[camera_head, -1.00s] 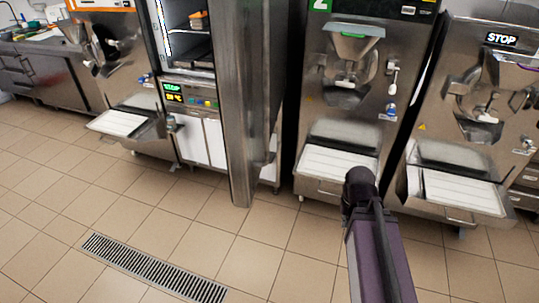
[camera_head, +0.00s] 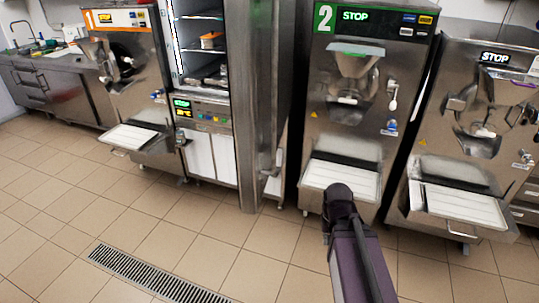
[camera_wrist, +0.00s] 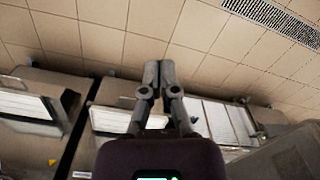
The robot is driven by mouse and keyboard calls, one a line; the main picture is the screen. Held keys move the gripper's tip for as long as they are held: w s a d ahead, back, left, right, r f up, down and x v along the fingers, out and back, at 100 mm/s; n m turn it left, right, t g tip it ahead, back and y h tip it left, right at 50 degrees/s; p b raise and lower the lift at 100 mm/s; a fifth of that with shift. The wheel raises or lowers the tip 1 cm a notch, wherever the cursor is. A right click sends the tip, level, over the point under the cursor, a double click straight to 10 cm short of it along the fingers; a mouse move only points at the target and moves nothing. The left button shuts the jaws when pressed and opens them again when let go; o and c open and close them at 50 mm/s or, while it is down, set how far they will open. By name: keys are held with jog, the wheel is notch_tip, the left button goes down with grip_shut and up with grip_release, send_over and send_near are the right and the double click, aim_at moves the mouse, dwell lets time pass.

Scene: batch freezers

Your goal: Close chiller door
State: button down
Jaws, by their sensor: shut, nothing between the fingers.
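The chiller (camera_head: 205,112) stands open between the batch freezers in the head view, with lit shelves inside. Its steel door (camera_head: 252,95) stands swung out toward me, edge-on, on the right of the opening. A vertical handle (camera_head: 277,150) shows low on the door's right side. In the wrist view, my gripper (camera_wrist: 158,66) is shut and empty, its two fingers together above the tiled floor. My arm reaches forward in the head view, right of the door and apart from it; the fingers cannot be made out there.
Batch freezer 2 (camera_head: 366,90) with its white tray (camera_head: 342,178) stands right of the door, another freezer (camera_head: 480,130) further right. Freezer 1 (camera_head: 125,65) and a sink counter (camera_head: 50,85) are at left. The floor in front is clear, with a flush drain grate (camera_head: 150,275).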

aim_at(263, 153)
jog(key=w+a+r+m+y, duration=0.1)
jog(key=w+a+r+y, duration=0.55)
jog(key=w+y, duration=0.35)
jog(key=w+d+r+t+y, duration=0.1)
jog(key=w+r+y, duration=0.2)
jog(key=r, duration=0.3)
jog(key=w+d+r+m+t+y, duration=0.1)
jog(key=w+r+t+y, duration=0.1)
jog(key=w+r+y, duration=0.1)
notch_tip(263, 153, up, 3)
jog(key=shift+w+f+y, duration=0.15)
jog(key=shift+w+y, duration=0.15)
jog(key=shift+y, duration=0.5)
jog(key=shift+a, duration=0.1)
jog(key=shift+w+a, duration=0.45)
jog(key=shift+a, duration=1.8)
jog(key=shift+w+a, duration=0.45)
jog(key=shift+a, duration=1.8)
jog(key=shift+w+a, duration=0.45)
jog(key=shift+a, duration=1.8)
jog(key=shift+a, duration=0.1)
